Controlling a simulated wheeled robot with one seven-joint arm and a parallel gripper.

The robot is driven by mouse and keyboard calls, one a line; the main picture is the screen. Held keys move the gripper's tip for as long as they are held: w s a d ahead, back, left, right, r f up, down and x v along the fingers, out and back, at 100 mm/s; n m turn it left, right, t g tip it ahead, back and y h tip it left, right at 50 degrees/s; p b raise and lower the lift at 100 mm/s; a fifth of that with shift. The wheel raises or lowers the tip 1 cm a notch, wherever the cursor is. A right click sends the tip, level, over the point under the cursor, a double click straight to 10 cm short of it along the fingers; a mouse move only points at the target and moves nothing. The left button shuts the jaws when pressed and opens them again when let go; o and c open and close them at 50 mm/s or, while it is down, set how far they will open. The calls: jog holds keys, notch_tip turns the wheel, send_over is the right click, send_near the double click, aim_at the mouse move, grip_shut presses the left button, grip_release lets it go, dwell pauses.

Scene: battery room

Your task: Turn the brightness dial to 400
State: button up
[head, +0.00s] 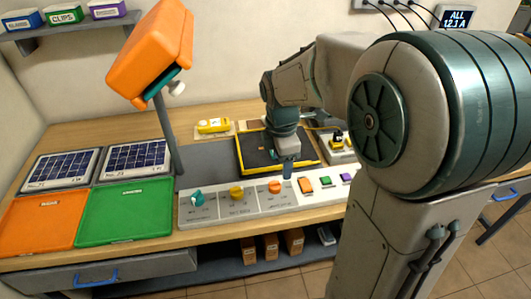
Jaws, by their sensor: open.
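A long white control panel (222,208) runs along the front of the bench. It carries a teal dial (197,197), a yellow dial (236,191) and an orange dial (274,187). The labels and scale marks are too small to read, so I cannot tell which is the brightness dial or its value. My gripper (287,173) points down at the panel's back edge, just right of and behind the orange dial. It appears apart from the dial. Its jaws are open but small in view, with nothing seen between them.
An orange lamp (150,48) on a post stands left of my arm. Behind the panel lie a yellow-edged black tray (258,158) and a yellow meter (213,126). Solar panels (137,160), an orange mat (42,218) and a green mat (125,210) fill the left. Coloured buttons (326,182) sit right.

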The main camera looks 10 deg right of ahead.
aim_at(275, 182)
jog(key=w+f+n+p, duration=0.2)
jog(key=w+n, duration=0.4)
jog(key=n, duration=0.2)
jog(key=shift+g+y, duration=0.3)
jog(key=shift+g, duration=0.1)
notch_tip(275, 182, down, 14)
jog(key=shift+w+r+p, duration=0.1)
jog(key=shift+r+p, duration=0.15)
jog(key=shift+p, duration=0.1)
jog(key=c, duration=1)
